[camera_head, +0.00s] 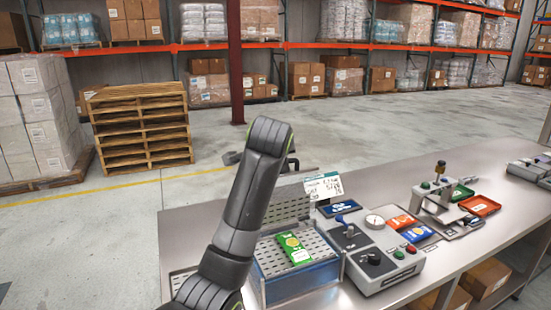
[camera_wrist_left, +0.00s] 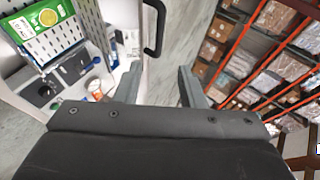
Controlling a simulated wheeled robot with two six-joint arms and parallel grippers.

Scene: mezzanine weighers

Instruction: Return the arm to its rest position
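My left arm (camera_head: 245,215) rises from the bottom of the head view, its upper end above the bench's back edge. Its gripper is mostly hidden behind the arm there. In the left wrist view my left gripper (camera_wrist_left: 160,78) has its two fingers apart with nothing between them. A green packet (camera_head: 294,248) lies on a perforated tray (camera_head: 272,263) just right of the arm in the head view. The packet also shows in the left wrist view (camera_wrist_left: 40,22), at the upper left, away from the fingers. My right gripper is in neither view.
The metal bench (camera_head: 190,225) carries a control box (camera_head: 385,262), an orange packet (camera_head: 400,222), a blue packet (camera_head: 418,233) and a sign card (camera_head: 323,187). A black handle (camera_wrist_left: 161,28) shows beyond my left fingers. Stacked pallets (camera_head: 140,125) stand behind; the floor between is open.

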